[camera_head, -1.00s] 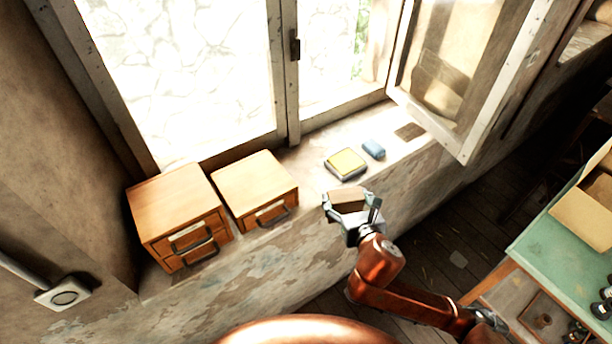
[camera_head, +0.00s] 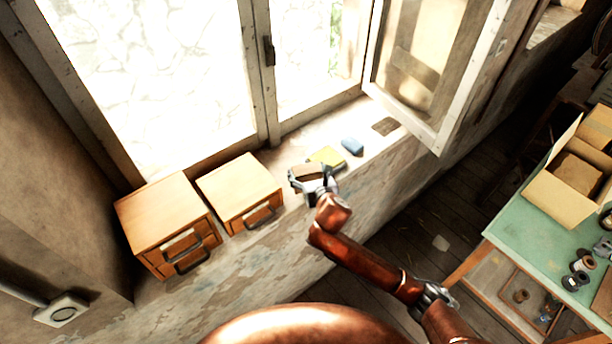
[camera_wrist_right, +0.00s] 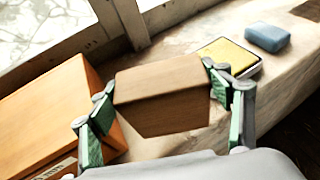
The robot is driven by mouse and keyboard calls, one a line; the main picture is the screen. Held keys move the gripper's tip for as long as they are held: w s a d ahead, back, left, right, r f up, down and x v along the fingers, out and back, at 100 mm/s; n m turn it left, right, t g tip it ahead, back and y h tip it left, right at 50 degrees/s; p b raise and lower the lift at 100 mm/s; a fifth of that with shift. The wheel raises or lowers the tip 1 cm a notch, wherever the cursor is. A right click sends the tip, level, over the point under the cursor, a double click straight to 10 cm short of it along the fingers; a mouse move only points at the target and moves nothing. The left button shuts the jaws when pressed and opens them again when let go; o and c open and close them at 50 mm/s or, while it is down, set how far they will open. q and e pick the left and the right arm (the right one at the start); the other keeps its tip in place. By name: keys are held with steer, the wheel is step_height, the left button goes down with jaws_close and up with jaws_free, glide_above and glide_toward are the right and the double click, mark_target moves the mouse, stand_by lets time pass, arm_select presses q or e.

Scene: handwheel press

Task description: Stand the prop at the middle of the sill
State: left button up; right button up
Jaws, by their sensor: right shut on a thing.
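My right gripper (camera_head: 313,186) is shut on a brown wooden block, the prop (camera_wrist_right: 164,92), and holds it over the sill (camera_wrist_right: 278,88). In the head view the prop (camera_head: 306,172) shows between the fingers, just right of the smaller drawer box and in front of the yellow-topped pad. In the right wrist view the fingers clasp its two ends. I cannot tell whether its underside touches the sill. My left gripper is not in view.
Two wooden drawer boxes, a larger (camera_head: 168,222) and a smaller (camera_head: 240,192), stand on the sill's left part. A yellow-topped pad (camera_head: 328,156), a blue block (camera_head: 352,146) and a flat brown patch (camera_head: 385,126) lie to the right. An open window sash (camera_head: 436,72) hangs over the right end.

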steer(key=shift+w+a+f, duration=0.1)
steer(key=shift+w+f, duration=0.35)
steer(key=shift+f, duration=1.5)
steer(key=shift+f, duration=0.1)
steer(key=o, duration=1.5)
steer(key=shift+f, duration=0.1)
